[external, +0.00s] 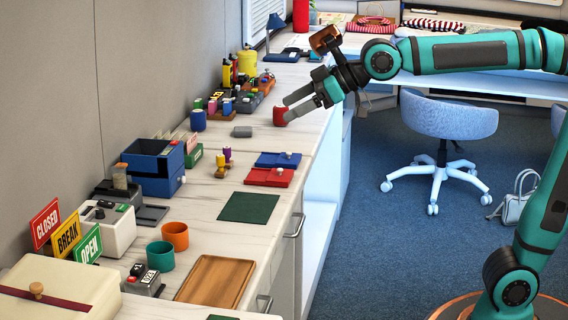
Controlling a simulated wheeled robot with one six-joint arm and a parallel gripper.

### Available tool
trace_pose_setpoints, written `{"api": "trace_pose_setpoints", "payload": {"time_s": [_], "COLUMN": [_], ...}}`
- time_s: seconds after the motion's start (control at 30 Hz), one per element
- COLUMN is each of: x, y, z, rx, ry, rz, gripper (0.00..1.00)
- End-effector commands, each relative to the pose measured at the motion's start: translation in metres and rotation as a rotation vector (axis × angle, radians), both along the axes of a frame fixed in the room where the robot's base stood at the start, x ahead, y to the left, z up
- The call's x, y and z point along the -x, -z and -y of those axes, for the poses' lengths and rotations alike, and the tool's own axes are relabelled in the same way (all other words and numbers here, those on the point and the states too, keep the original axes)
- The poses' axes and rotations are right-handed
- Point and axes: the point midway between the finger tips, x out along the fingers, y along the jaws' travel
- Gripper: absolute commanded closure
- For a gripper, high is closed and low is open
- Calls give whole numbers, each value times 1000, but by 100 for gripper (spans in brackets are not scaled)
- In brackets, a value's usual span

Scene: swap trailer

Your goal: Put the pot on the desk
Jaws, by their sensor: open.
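A small red pot (279,117) stands near the edge of the long marble-topped counter (205,205). My gripper (287,110) reaches down from the right with its two grey fingers apart. Its fingertips are at the right side of the red pot and overlap it in the picture. I cannot tell whether they touch it. An orange pot (175,235) and a teal pot (160,256) stand close together on the near part of the counter. A blue pot (198,120) stands further back. A white desk (490,84) runs along the back right.
Blue and red trays (268,178) and a dark green mat (248,207) lie along the counter, with a brown wooden tray (215,283) nearer. A grey block (241,132) lies left of the red pot. A blue chair (448,117) stands before the desk.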

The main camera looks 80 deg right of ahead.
Motion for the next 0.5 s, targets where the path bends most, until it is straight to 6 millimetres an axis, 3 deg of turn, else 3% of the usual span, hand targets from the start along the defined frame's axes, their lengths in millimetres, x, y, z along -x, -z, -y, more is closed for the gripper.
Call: {"api": "trace_pose_setpoints", "payload": {"time_s": [0.2, 0.5], "x": [65, 153], "y": [-24, -39], "z": [31, 63], "rx": [-27, -62], "ry": [58, 131], "rz": [127, 300], "gripper": [23, 23]}}
